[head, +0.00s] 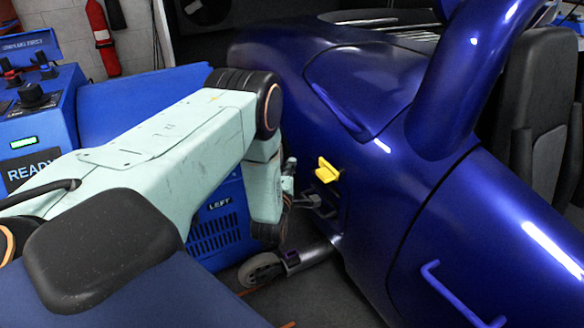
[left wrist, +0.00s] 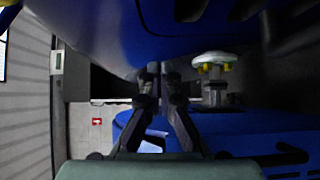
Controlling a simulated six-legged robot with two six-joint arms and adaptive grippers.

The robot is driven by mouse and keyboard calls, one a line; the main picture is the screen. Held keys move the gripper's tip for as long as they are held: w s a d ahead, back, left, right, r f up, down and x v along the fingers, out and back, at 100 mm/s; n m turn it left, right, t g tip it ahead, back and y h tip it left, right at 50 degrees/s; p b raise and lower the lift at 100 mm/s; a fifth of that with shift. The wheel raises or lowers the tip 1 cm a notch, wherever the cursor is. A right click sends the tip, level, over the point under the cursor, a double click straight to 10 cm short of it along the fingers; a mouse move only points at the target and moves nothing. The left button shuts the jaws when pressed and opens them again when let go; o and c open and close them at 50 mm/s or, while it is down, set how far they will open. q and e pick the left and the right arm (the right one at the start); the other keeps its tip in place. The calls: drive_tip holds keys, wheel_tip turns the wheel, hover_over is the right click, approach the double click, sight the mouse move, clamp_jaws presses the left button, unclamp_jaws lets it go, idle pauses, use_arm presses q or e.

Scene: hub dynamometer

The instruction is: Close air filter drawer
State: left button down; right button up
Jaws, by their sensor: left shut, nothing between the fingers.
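My left arm reaches in from the left in the head view, and its gripper (head: 312,200) is at the side of the dark blue vehicle body (head: 385,215), just below a yellow handle (head: 327,170). In the left wrist view the two fingers (left wrist: 161,72) are together with nothing between them, close to a blue surface (left wrist: 95,30). Whether they touch it I cannot tell. I cannot clearly pick out the air filter drawer; the area around the yellow handle is partly behind my gripper. My right gripper is not in view.
A blue unit marked "LEFT" (head: 220,225) stands on the floor behind my left arm, with a small caster wheel (head: 261,271) near it. A control console (head: 35,125) reading "READY" is at the left. A blue grab handle (head: 450,290) sticks out of the body at lower right.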

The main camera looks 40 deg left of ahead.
use_arm(q)
drive_tip(key=p+v, duration=0.3)
drive_tip(key=v, duration=0.7)
drive_tip(key=shift+s, duration=0.2)
drive_tip(key=shift+a, duration=0.15)
drive_tip(key=shift+s, duration=0.1)
